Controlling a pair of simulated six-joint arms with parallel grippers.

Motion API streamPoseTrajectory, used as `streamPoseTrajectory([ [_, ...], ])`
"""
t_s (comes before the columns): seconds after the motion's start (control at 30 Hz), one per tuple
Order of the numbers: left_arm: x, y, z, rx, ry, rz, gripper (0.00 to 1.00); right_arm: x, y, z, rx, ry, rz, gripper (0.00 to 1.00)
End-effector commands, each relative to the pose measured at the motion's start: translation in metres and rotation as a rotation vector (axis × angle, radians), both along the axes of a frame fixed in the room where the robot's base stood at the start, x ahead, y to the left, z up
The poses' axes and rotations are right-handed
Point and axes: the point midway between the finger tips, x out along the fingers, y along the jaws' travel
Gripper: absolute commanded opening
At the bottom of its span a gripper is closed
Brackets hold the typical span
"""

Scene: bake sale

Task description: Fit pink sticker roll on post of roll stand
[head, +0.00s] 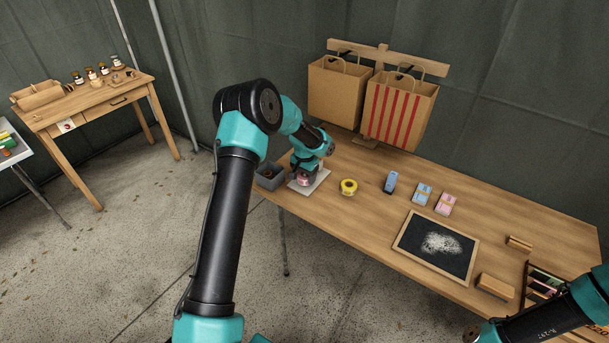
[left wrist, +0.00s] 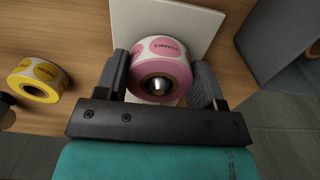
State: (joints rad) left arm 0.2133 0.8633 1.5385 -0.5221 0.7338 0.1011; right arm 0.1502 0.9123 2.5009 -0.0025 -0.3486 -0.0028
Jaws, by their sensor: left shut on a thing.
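The pink sticker roll (left wrist: 160,78) is between the two fingers of my left gripper (left wrist: 161,82), which is shut on it. In the left wrist view the shiny rounded tip of the metal post (left wrist: 158,85) shows inside the roll's core, so the roll is around the post's top. How far down the roll sits is hidden. The roll stand's pale square base (left wrist: 195,22) lies beyond the roll. In the head view my left gripper (head: 304,178) is low over the base (head: 320,184), with the roll (head: 303,180) at its fingers. My right gripper is out of view.
A yellow sticker roll (head: 349,187) lies just right of the stand. A grey bin (head: 268,180) is close on the left, at the table end. Paper bags (head: 400,110) hang behind. A stapler-like blue item (head: 390,182), card packs and a chalkboard (head: 412,236) are farther right.

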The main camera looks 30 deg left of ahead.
Motion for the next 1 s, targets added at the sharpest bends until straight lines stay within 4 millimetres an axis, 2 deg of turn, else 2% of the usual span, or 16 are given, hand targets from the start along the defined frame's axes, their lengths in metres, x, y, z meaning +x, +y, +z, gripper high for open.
streamPoseTrajectory([
  [0.47,-0.0001,0.0000,-0.0097,0.000,0.000,0.000,0.38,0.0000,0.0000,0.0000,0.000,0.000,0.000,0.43],
  [0.5,0.0000,0.0000,-0.0095,0.000,0.000,0.000,0.65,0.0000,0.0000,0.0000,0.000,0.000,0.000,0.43],
  [0.8,0.0000,0.0000,-0.0092,0.000,0.000,0.000,0.92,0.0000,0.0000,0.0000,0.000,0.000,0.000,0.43],
  [1.0,-0.0001,-0.0001,-0.0091,0.000,0.000,0.000,0.92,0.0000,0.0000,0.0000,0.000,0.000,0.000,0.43],
])
